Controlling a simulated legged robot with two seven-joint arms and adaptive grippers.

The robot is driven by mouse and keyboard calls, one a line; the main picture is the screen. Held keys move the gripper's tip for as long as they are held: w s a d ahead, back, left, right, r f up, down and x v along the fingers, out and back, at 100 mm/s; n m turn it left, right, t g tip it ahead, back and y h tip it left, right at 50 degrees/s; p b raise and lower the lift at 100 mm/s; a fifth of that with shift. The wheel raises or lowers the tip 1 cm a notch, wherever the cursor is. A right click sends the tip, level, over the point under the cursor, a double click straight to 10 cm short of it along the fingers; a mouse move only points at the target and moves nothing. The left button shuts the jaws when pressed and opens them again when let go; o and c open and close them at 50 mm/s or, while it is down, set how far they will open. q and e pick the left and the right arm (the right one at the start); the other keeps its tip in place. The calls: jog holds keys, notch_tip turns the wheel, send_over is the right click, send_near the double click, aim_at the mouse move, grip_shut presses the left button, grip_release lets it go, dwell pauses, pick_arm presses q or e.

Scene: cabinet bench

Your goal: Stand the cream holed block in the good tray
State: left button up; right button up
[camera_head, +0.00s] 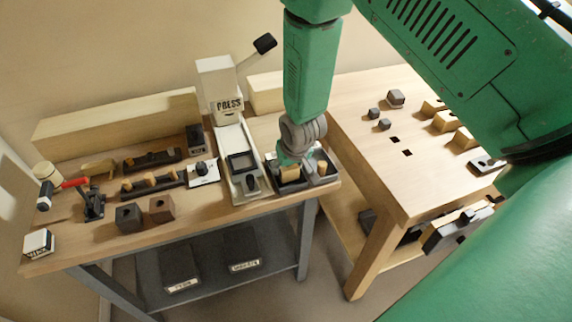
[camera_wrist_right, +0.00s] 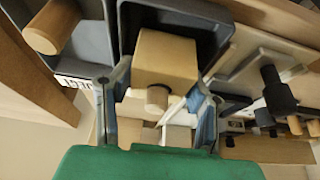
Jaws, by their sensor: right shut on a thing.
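In the wrist view, my right gripper (camera_wrist_right: 160,108) is shut on a cream block (camera_wrist_right: 168,58), one finger on each side. A round, peg-like end (camera_wrist_right: 157,97) shows on the block's near face; I cannot make out an open hole. The block is at or over a dark tray (camera_wrist_right: 211,20); contact with its floor cannot be told. In the head view, my right gripper (camera_head: 292,158) reaches down to this tray at the bench's right end. A second dark tray beside it holds another cream piece (camera_head: 322,167). Which tray is the good one is unreadable. My left gripper is not in view.
The white press (camera_head: 222,90) and its slide (camera_head: 238,160) stand just left of the trays. Dark fixtures and blocks (camera_head: 160,209) fill the bench's left side. A second wooden table (camera_head: 385,180) stands at right, with bare room in its middle.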

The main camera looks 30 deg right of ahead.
jog(key=shift+d+f, duration=0.15)
jog(key=shift+f, duration=0.1)
jog(key=o, duration=1.2)
jog(key=shift+o, duration=0.2)
jog(key=shift+o, duration=0.2)
jog(key=shift+o, duration=1.2)
